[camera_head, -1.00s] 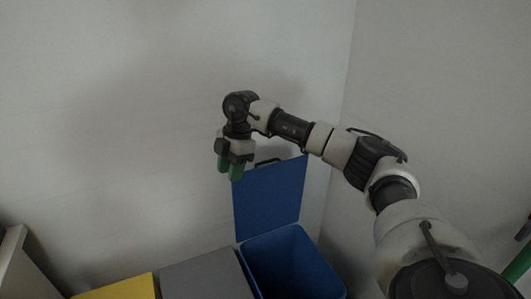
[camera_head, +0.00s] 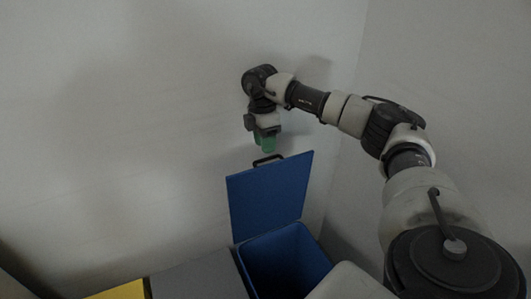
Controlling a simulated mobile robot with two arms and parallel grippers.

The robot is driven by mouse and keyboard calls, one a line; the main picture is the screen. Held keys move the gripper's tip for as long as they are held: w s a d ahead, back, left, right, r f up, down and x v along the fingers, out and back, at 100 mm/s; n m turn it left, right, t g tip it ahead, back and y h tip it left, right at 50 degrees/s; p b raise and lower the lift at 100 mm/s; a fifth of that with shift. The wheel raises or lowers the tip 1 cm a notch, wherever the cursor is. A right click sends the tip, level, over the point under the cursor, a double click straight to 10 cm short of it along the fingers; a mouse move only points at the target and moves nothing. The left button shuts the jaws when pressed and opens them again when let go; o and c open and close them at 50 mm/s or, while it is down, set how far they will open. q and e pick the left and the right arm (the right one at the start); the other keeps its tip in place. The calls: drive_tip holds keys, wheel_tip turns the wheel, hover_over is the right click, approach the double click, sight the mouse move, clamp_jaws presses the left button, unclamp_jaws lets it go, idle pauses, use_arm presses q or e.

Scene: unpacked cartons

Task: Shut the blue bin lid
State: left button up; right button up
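The blue bin (camera_head: 243,262) stands open at the bottom centre, its inside dark. My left gripper is out of view.
A grey bin lid (camera_head: 198,277) and a yellow one (camera_head: 122,291) lie shut to the left of the blue bin. Plain walls stand behind and to the right. My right arm reaches in from the lower right, above the bin's right side.

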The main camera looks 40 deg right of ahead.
drive_tip(key=shift+s+f, duration=0.15)
drive_tip(key=shift+f, duration=0.8)
drive_tip(key=shift+s+f, duration=0.1)
drive_tip(key=shift+f, duration=0.8)
clamp_jaws()
